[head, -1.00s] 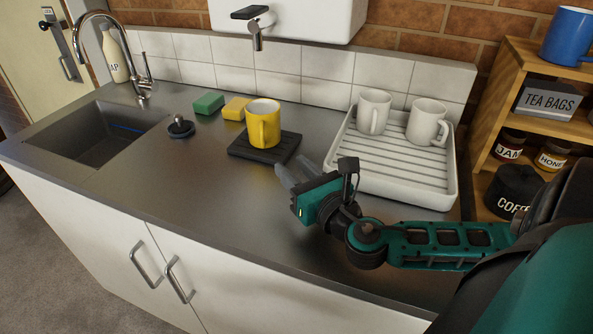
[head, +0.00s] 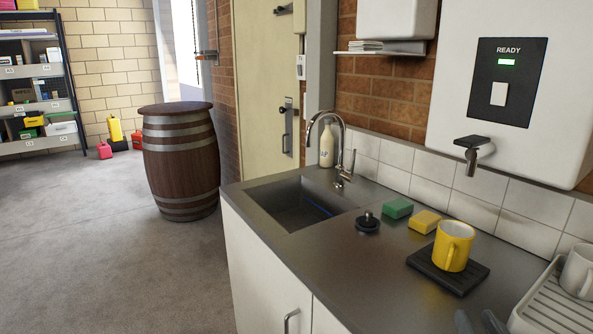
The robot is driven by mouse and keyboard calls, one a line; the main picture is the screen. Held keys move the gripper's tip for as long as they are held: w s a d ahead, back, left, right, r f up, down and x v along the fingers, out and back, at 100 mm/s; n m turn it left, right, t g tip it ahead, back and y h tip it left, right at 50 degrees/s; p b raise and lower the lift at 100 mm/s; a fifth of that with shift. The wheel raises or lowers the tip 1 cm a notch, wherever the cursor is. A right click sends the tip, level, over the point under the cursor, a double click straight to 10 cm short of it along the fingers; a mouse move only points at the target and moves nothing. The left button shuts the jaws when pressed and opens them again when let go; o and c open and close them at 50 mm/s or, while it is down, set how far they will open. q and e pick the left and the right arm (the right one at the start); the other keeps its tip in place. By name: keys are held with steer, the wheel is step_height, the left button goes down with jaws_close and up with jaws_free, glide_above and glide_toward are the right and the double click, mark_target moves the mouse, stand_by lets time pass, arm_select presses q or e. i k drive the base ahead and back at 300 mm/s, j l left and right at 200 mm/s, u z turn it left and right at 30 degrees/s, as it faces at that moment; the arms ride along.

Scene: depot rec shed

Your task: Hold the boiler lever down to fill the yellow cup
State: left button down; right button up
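The white boiler (head: 555,85) hangs on the wall at the right. Its panel reads READY with a green light. Its dark lever (head: 472,141) sits on top of the metal spout (head: 471,164), with nothing touching it. No water stream shows. The yellow cup (head: 453,247) stands upright on a dark mat (head: 470,277), below the spout in the picture. Its contents cannot be made out. My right gripper (head: 480,321) shows only its two grey fingertips at the bottom edge, apart and empty, in front of the cup and mat. My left gripper is out of view.
A sink (head: 298,203) with a tap (head: 343,150) is left of the cup. A black plug (head: 368,222), green sponge (head: 397,208) and yellow sponge (head: 425,221) lie between. A white rack (head: 545,322) with a white mug (head: 578,272) stands right.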

mark_target(469, 142)
steer(key=k+j, duration=0.7)
